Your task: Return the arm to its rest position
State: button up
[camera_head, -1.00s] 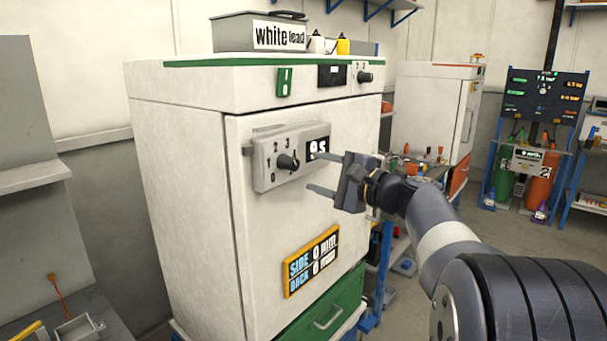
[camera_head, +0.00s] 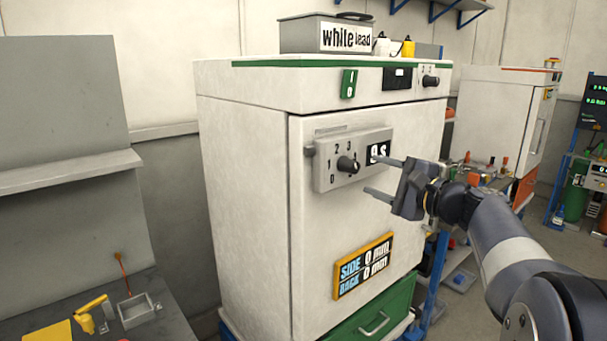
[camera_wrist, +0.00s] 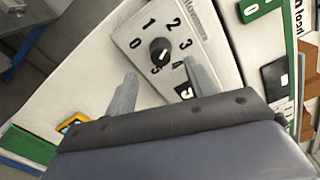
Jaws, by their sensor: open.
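My gripper (camera_head: 384,178) is open and empty, held out in front of the white cabinet (camera_head: 245,200). Its two fingers point at the cabinet door, just right of and below the grey dial panel (camera_head: 327,178). The panel carries a black knob (camera_head: 346,165) with numbers around it and a small display (camera_head: 378,152). In the wrist view the knob (camera_wrist: 160,50) shows beyond and between the two open fingers (camera_wrist: 160,88), with nothing held. My arm reaches in from the lower right, bent and extended.
A grey "white lead" box (camera_head: 326,37) stands on the cabinet. A yellow-framed sign (camera_head: 364,265) and green drawer (camera_head: 372,315) are below. A bench with a small grey tray (camera_head: 137,311) is at lower left. A second white cabinet (camera_head: 497,115) stands behind at right.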

aim_at(356, 168)
jog(key=p+x, duration=0.1)
jog(key=x, duration=0.6)
jog(key=shift+r+p, duration=0.1)
jog(key=shift+p, duration=0.25)
jog(key=shift+n, duration=0.3)
jog(key=shift+s+d, duration=0.1)
jog(key=shift+s, duration=0.05)
